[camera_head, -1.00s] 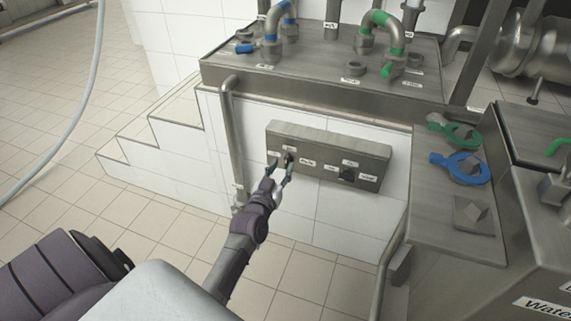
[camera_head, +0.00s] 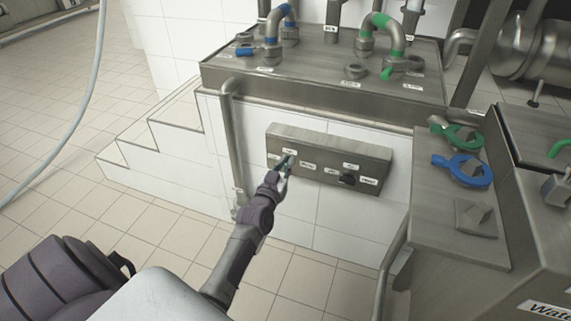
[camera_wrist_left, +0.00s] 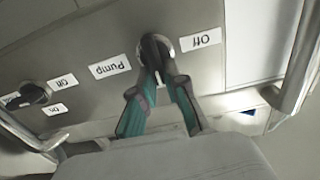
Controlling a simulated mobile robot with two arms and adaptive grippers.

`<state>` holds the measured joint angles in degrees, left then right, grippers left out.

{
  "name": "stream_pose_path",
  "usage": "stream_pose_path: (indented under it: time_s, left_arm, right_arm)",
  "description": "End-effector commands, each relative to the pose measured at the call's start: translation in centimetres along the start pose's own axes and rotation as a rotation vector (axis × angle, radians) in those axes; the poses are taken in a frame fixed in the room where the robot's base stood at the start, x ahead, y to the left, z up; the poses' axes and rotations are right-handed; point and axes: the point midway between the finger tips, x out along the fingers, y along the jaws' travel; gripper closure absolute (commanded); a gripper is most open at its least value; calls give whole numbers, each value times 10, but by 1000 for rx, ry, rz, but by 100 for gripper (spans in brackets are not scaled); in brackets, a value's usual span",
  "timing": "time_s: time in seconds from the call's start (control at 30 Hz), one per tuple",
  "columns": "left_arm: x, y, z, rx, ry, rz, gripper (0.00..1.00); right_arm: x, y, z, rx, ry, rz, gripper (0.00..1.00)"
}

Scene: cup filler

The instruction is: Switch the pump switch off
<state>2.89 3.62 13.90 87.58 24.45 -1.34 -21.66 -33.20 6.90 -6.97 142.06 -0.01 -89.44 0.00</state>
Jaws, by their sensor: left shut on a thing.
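The grey switch panel (camera_head: 330,142) is fixed on the white tiled wall. My left gripper (camera_head: 285,163) reaches its left knob and hides most of that knob in the head view. In the left wrist view, which is upside down, the round pump switch (camera_wrist_left: 157,42) sits between a "Pump" label (camera_wrist_left: 110,67) and an "Off" label (camera_wrist_left: 201,40). The fingers of my left gripper (camera_wrist_left: 164,70) are closed together on it. My right gripper is not in view.
A second black knob (camera_head: 347,178) with its own labels sits at the panel's right; it also shows in the left wrist view (camera_wrist_left: 34,93). A vertical pipe (camera_head: 230,140) stands left of the panel. A steel counter (camera_head: 430,215) with green and blue handles is at the right.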

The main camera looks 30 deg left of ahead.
Motion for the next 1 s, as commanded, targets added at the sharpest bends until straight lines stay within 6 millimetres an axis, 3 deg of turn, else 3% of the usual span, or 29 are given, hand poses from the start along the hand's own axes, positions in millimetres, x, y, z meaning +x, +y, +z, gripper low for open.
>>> stream_pose_path:
  time_s: [0.47, 1.0]
  left_arm:
    - [0, -2, -1, -146, -1, 1, 100]
    - [0, -11, 3, -642, 0, 0, 100]
  right_arm:
    - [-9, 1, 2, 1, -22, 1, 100]
    - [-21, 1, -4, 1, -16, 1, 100]
